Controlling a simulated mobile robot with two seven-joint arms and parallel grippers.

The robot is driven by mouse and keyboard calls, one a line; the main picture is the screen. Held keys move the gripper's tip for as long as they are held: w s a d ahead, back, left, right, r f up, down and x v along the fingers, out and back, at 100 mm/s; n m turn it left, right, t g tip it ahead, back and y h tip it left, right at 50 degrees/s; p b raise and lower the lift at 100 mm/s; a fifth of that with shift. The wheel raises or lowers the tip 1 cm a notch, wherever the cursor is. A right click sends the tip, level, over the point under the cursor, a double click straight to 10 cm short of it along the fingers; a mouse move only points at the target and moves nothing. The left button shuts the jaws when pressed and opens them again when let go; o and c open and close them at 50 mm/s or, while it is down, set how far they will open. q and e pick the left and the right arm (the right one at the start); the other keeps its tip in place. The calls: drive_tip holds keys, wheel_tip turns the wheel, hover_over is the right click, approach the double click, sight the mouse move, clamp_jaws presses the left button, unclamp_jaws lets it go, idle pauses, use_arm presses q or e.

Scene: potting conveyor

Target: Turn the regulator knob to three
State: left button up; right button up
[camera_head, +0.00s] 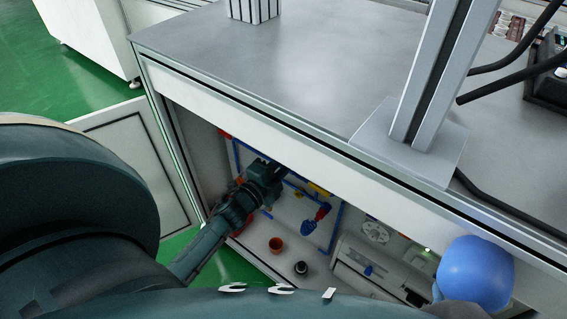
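Inside the open cabinet under the table, blue pipes run along the back panel. A blue fitting with a red part (316,219) hangs there, with a yellow piece near its top. I cannot tell for sure which part is the regulator knob, and no scale numbers are readable. My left gripper (268,170) reaches into the cabinet, close to the blue pipe and left of the blue fitting. Its fingertips are dark and small, partly lost under the table's edge, so its opening is unclear. My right gripper is not visible.
The table's front edge (290,135) overhangs the opening. A blue rounded object (476,272) is at lower right.

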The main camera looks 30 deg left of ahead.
use_arm(q)
drive_tip(key=shift+m, duration=0.4)
drive_tip(key=o, duration=1)
drive_tip(key=s+a+p, duration=0.1)
drive_tip(key=s, duration=1.2)
drive_tip(key=shift+p, duration=0.4)
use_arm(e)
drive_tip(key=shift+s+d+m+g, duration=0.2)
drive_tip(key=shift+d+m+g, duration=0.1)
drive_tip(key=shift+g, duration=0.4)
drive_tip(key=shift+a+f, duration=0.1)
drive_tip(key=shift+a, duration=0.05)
